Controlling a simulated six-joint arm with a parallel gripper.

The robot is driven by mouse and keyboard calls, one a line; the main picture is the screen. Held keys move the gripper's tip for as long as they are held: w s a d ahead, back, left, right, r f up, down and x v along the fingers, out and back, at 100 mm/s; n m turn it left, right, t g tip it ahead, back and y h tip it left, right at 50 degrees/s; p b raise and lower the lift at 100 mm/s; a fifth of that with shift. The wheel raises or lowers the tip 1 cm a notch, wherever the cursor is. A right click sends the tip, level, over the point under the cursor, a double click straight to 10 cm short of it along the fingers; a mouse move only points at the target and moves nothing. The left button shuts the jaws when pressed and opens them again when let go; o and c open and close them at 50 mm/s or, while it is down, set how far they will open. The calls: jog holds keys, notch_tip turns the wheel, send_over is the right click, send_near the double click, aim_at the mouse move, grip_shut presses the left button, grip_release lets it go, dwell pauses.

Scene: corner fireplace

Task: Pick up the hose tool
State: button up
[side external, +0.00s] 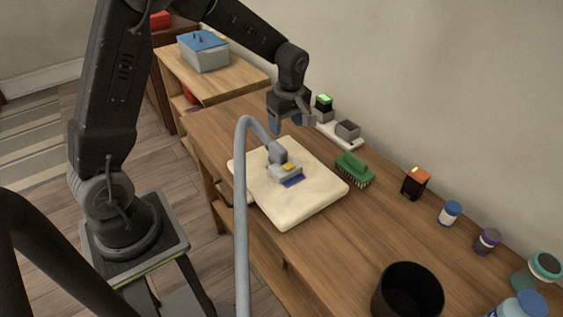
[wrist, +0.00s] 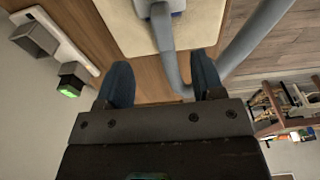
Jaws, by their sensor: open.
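In the wrist view the hose (wrist: 164,45) and part of the tool head show at the top, over the cushion (wrist: 125,35). My gripper (side external: 292,123) is open and empty, above the table behind the tool and apart from it. Its two blue fingertips (wrist: 160,80) are spread in the wrist view.
A white strip with grey blocks (side external: 347,130) lies near the wall, close to my gripper. A green brush (side external: 354,169), an orange-topped black box (side external: 415,182), several jars and a black bin (side external: 408,292) stand to the right. A lidded box (side external: 204,52) sits on a side table.

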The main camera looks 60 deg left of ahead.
aim_at(282, 149)
jog(key=f, duration=0.5)
jog(key=a+f, duration=0.1)
jog(key=f, duration=0.1)
jog(key=shift+f, duration=0.25)
jog(key=shift+a+f, duration=0.25)
jog(key=shift+f, duration=1)
jog(key=shift+a+f, duration=0.25)
jog(key=shift+f, duration=1)
grip_shut()
jog(key=shift+r, duration=0.1)
jog(key=shift+r, duration=0.5)
jog(key=r, duration=0.2)
jog(key=s+a+r, duration=0.1)
jog(key=r, duration=0.1)
jog(key=shift+a, duration=0.1)
jog(key=s+a+r, duration=0.6)
jog(key=a, duration=0.1)
jog(key=shift+s+a, duration=0.35)
